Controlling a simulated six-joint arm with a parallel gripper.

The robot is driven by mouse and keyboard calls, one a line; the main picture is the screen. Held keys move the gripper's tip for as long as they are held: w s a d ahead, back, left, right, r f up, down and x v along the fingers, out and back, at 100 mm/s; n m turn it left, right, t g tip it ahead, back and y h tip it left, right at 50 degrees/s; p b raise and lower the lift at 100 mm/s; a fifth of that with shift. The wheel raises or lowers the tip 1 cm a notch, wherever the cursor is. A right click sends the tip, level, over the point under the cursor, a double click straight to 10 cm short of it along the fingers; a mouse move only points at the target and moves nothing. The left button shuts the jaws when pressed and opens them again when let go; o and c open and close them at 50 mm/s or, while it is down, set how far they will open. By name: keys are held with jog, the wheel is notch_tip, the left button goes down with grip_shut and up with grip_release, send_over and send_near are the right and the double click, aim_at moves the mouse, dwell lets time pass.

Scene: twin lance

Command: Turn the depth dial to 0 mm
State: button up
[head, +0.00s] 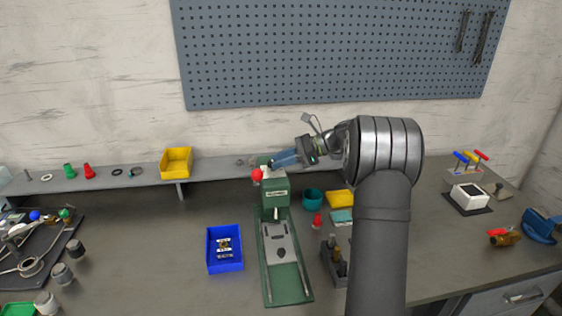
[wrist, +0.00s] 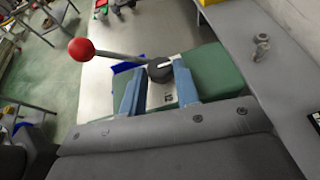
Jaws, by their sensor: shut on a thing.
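The green press (head: 275,192) stands on the bench in the head view, with a red ball (head: 257,175) on its lever. The depth dial (wrist: 160,71) is a dark round knob with a white pointer line on top of the press, seen in the wrist view. A pale scale plate (wrist: 170,97) with small dark marks shows below it; I cannot read the setting surely. My gripper (wrist: 158,78) is shut on the dial, one blue finger on each side. In the head view my gripper (head: 272,162) reaches the press top from the right, hiding the dial.
The lever's red ball (wrist: 81,49) sticks out left of the dial in the wrist view. A yellow bin (head: 177,162) stands on the back shelf. A blue tray (head: 224,249) lies left of the press; a teal cup (head: 312,197) and a yellow box (head: 341,199) stand right.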

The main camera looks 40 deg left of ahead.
jog(key=shift+w+a+n+g+h, duration=0.15)
jog(key=shift+n+g+h, duration=0.55)
jog(key=shift+n+h, duration=0.2)
jog(key=shift+w+a+n+g+h, duration=0.15)
jog(key=shift+n+g+h, duration=0.6)
jog(key=shift+n, duration=0.25)
jog(key=o, duration=1)
jog(key=shift+c, duration=0.2)
